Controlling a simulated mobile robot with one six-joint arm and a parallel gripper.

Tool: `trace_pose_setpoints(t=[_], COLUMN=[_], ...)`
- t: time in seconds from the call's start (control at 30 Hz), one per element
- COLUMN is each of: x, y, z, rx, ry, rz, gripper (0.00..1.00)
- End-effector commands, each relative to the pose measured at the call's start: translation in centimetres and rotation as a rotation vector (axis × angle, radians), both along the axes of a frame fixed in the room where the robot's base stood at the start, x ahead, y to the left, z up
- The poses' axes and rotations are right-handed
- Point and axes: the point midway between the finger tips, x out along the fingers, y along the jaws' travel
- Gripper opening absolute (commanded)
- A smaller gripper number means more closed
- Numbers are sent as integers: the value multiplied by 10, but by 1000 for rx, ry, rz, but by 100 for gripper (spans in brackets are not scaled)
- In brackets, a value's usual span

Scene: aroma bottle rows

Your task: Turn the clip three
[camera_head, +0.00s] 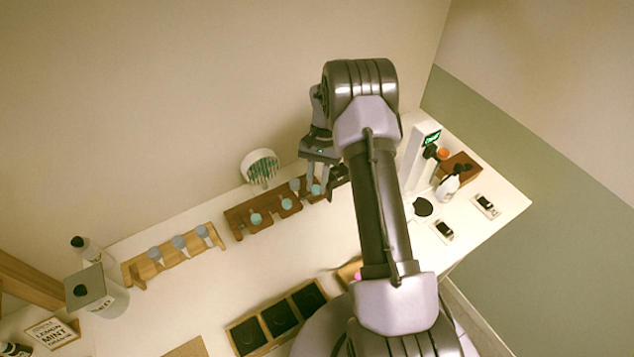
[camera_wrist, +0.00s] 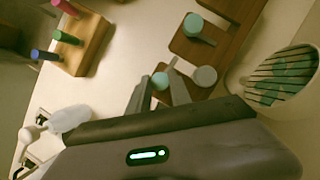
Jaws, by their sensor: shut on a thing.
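A dark brown wooden rack (camera_head: 240,222) stands near the wall in the head view and carries several small round-topped pieces, some teal and some grey. My gripper (camera_head: 316,186) is over its right end. In the wrist view the rack (camera_wrist: 226,45) shows at the top. My gripper (camera_wrist: 153,92) is shut on a teal-topped piece (camera_wrist: 161,81) between its fingertips. A grey-topped piece (camera_wrist: 205,76) is close beside it, and another teal-topped piece (camera_wrist: 194,24) is farther along. I cannot tell which piece is the clip. My fingers partly hide the held piece.
A round holder with green-striped sticks (camera_head: 260,166) stands behind the rack. A light wooden rack (camera_head: 140,271) with grey-topped pieces is to the left. A tray with dark cells (camera_head: 233,326) lies in front. A green-lit device (camera_head: 421,155) and a white bottle (camera_head: 447,187) stand right.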

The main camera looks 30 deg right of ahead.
Motion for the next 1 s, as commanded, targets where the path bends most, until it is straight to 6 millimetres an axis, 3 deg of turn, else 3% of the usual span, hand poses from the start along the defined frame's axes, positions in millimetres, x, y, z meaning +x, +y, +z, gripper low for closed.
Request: trace_pose_setpoints(t=[0.7, 0.73, 0.8, 0.83, 1.0], x=[1, 1, 1, 1, 0], y=[0, 0, 0, 0, 0], z=[0, 0, 0, 0, 0], rx=[-1, -1, -1, -1, 0], ry=[-1, -1, -1, -1, 0], rz=[66, 66, 66, 66, 65], gripper=[0, 28, 42, 46, 46])
